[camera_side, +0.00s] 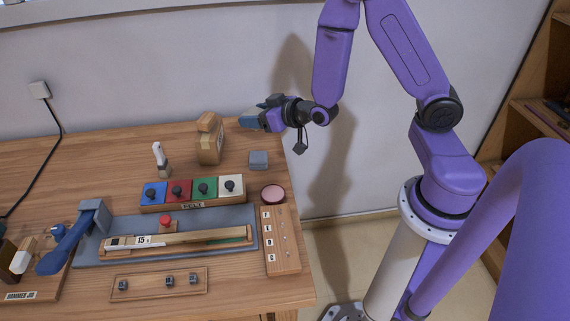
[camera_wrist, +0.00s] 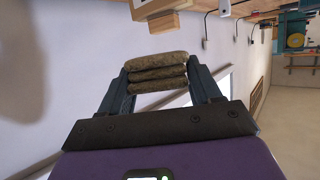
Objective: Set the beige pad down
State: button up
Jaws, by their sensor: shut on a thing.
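My gripper (camera_side: 254,120) is above the back right of the table, its fingers pointing left. In the wrist view my gripper (camera_wrist: 158,78) is shut on the beige pad (camera_wrist: 157,72), a brownish, rough, layered piece between the two fingers. The pad is held in the air, clear of any surface. In the side view I cannot make the pad out at the fingertips.
A wooden block (camera_side: 210,142) stands left of my gripper, with a grey block (camera_side: 258,160) below. A FELT rack (camera_side: 193,206) holds blue, red, green and cream pads with black knobs. A pink disc (camera_side: 273,194) lies near the right edge.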

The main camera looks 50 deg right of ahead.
jog(key=shift+s+d+m+h, duration=0.15)
jog(key=shift+s+m+h, duration=0.15)
jog(key=shift+h, duration=0.1)
dwell(0.4)
jog(key=shift+w+a, duration=0.35)
jog(key=shift+w, duration=0.15)
jog(key=w+a+f+m+g+h, duration=0.25)
jog(key=a+m+h, duration=0.5)
jog(key=a, duration=0.55)
jog(key=s+a+f+m+g+h, duration=0.3)
jog(key=s+a+f, duration=0.1)
jog(key=s+a, duration=0.5)
jog(key=s+a+f+m+g+h, duration=0.25)
jog(key=s+a, duration=0.45)
jog(key=s, duration=0.4)
jog(key=shift+w+d+f, duration=0.1)
jog(key=shift+d+f, duration=0.05)
jog(key=shift+f, duration=3.4)
